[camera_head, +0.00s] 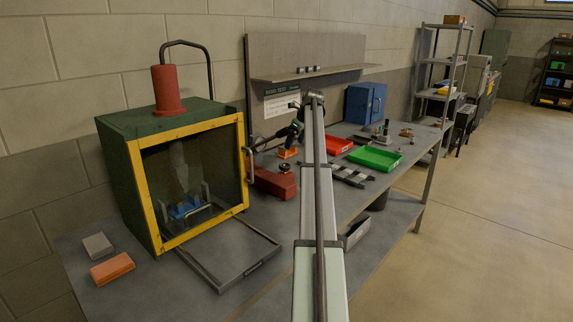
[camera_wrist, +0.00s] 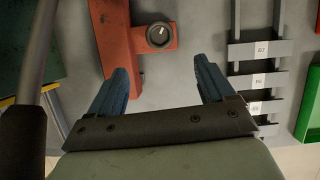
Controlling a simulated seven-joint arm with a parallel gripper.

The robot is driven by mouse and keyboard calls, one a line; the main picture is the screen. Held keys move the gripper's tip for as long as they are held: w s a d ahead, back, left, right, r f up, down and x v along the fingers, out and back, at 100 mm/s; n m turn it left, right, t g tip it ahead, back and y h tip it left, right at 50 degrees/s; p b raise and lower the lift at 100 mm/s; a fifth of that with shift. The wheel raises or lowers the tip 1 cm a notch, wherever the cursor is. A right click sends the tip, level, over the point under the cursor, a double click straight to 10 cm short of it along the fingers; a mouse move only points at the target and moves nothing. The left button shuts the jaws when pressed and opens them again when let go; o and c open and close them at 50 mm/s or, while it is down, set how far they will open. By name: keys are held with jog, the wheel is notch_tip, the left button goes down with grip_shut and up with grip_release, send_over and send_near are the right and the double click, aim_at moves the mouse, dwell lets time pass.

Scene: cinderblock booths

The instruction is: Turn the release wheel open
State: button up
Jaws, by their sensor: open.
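A small round black knob with a white mark (camera_wrist: 160,35) sits on a red fixture (camera_wrist: 138,42) in the wrist view. It is the only wheel-like part I can make out; I cannot tell for certain that it is the release wheel. In the head view the red fixture (camera_head: 274,184) lies on the bench right of the booth, with the dark knob (camera_head: 285,168) on top. My gripper (camera_wrist: 165,82) is open and empty. Its two blue fingers are spread, and the knob shows beyond their tips, roughly between them. I see no contact with it.
A green booth with a yellow frame (camera_head: 136,168) stands left. A grey frame (camera_head: 213,288) lies before it. A grey slotted rack with labels (camera_wrist: 257,64) is right of my fingers. Red (camera_head: 340,146) and green trays (camera_head: 374,159) and a blue cabinet (camera_head: 366,103) stand further right.

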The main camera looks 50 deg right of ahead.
aim_at(286, 165)
jog(key=x, duration=1.2)
jog(key=shift+w+f, duration=0.15)
jog(key=shift+f, duration=0.15)
jog(key=shift+c, duration=0.2)
jog(key=c, duration=1)
jog(key=n+y, duration=0.1)
jog(key=n, duration=0.2)
jog(key=shift+w+d, duration=0.1)
jog(key=shift+d, duration=0.1)
jog(key=shift+n+g+y, duration=0.3)
jog(key=shift+n+y, duration=0.4)
jog(key=shift+n, duration=1)
